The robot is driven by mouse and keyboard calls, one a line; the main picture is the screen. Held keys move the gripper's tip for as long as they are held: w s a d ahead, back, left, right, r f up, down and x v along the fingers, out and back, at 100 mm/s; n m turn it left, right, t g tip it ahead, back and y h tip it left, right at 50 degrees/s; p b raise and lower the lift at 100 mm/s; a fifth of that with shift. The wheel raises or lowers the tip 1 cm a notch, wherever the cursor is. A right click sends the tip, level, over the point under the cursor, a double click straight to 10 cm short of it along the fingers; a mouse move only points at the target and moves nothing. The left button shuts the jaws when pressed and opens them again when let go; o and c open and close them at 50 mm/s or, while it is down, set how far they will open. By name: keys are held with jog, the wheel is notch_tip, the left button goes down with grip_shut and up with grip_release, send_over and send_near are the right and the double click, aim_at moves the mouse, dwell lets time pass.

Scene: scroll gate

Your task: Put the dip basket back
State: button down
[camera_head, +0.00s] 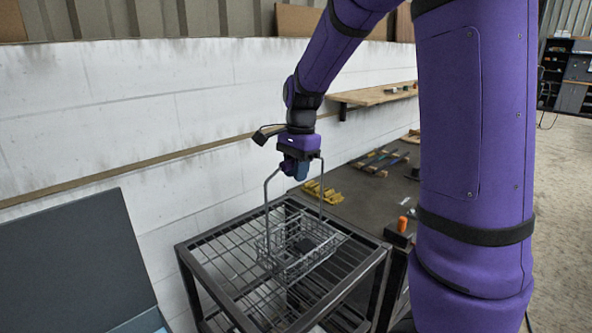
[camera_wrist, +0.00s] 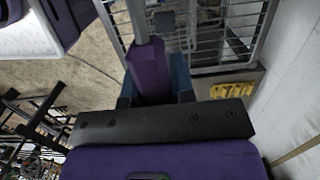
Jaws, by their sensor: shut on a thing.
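The dip basket (camera_head: 283,262) is a wire basket with a tall bent handle (camera_head: 267,205). It looks upright at the wire-topped rack (camera_head: 225,262), over its right part. I cannot tell whether its bottom touches the rack's bars. A dark item lies inside it. My gripper (camera_head: 299,172) is above the basket, shut on the top bar of the handle.
A white block wall runs behind the rack, with a wooden shelf (camera_head: 375,95) on it. A dark panel (camera_head: 75,265) stands at left.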

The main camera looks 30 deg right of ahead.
jog(key=shift+f, duration=0.1)
jog(key=c, duration=1)
grip_release()
jog(key=shift+o, duration=0.2)
jog(key=r, duration=0.3)
jog(key=d+r, duration=0.1)
jog(key=r, duration=0.7)
jog(key=shift+w+d+r, duration=0.15)
jog(key=shift+r, duration=0.5)
jog(key=s+a+f+n+t, duration=0.1)
jog(key=s+a+n, duration=0.3)
jog(key=s+n, duration=0.4)
jog(key=s+a+n+t+h, duration=0.1)
jog(key=s+a+n+t, duration=0.2)
jog(key=s+n, duration=0.4)
jog(key=shift+s+a+f+n+t, duration=0.4)
jog(key=shift+s+t, duration=0.3)
jog(key=shift+s, duration=3.75)
